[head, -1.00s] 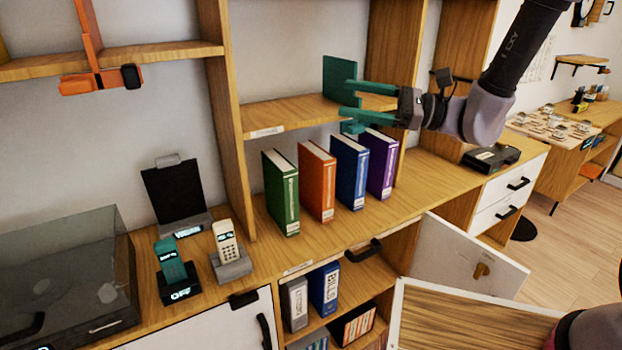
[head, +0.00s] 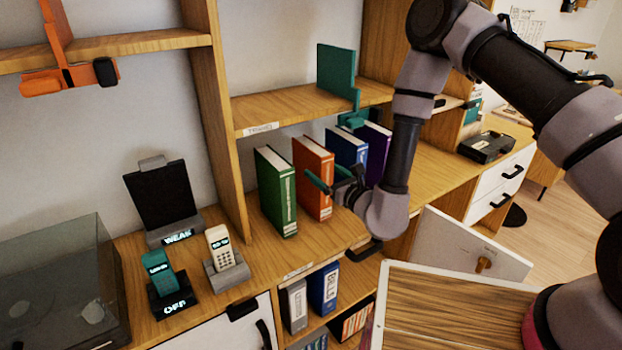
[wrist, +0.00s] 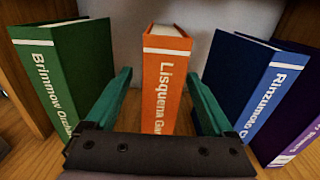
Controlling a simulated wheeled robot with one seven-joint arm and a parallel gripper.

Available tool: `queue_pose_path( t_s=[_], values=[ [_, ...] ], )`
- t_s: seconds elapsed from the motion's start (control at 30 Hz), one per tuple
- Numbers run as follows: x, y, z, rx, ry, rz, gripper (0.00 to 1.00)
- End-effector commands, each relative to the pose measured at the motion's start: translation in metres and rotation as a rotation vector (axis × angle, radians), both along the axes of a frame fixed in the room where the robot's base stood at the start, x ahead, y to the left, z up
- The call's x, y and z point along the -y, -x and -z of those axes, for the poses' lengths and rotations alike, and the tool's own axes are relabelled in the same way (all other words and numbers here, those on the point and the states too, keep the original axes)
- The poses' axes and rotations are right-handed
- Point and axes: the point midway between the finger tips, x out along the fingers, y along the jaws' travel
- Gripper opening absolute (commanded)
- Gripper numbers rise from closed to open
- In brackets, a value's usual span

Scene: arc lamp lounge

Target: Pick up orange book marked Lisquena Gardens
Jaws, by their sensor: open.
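The orange book (head: 313,172) stands upright on the counter between a green book (head: 277,190) and a blue book (head: 345,150). In the wrist view the orange book (wrist: 166,85) faces me, its spine reading "Lisquena Ga..." with the lower part hidden behind my gripper. My gripper (wrist: 162,95) is open and empty, with one teal finger on each side of the orange spine in the picture. In the head view my gripper (head: 324,181) is in front of the books. I cannot tell whether the fingers touch the book.
A purple book (head: 375,148) stands right of the blue one. A shelf (head: 285,107) with a teal bookend (head: 337,72) is above. An open cabinet door (head: 470,245) sticks out below right. Two phones stand left, past an upright panel (head: 222,120).

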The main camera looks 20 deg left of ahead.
Motion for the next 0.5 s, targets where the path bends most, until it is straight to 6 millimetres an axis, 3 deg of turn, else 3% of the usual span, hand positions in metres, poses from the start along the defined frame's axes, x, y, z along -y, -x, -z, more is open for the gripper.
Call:
queue_pose_path(
  t_s=[0.5],
  values=[
    [-0.043, -0.040, 0.001, 0.000, -0.001, 0.000, 0.88]
  ],
)
